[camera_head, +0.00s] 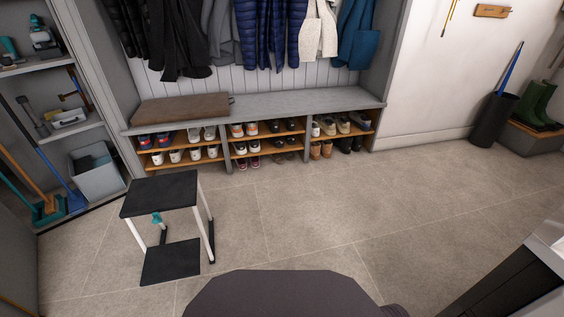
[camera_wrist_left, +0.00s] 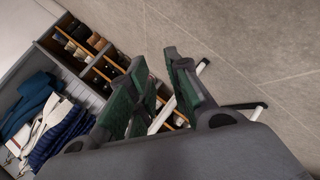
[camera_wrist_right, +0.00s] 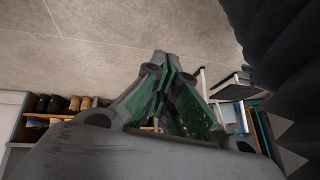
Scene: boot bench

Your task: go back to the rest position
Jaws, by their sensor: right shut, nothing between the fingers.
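My left gripper (camera_wrist_left: 156,62) shows in the left wrist view with its two green-padded fingers apart and nothing between them. A white-legged step stool and the shoe bench lie beyond it, clear of the fingers. My right gripper (camera_wrist_right: 163,60) shows in the right wrist view with its fingertips together and nothing held. It hangs in free space, with the floor, bench and stool beyond it. Neither gripper shows in the head view.
A black-topped step stool (camera_head: 160,196) stands on the floor at left. Behind it is a grey bench (camera_head: 290,102) with shoe cubbies and hanging coats. Shelves (camera_head: 48,62) with tools stand at far left. A dark bin (camera_head: 494,118) stands at right. The middle floor is clear.

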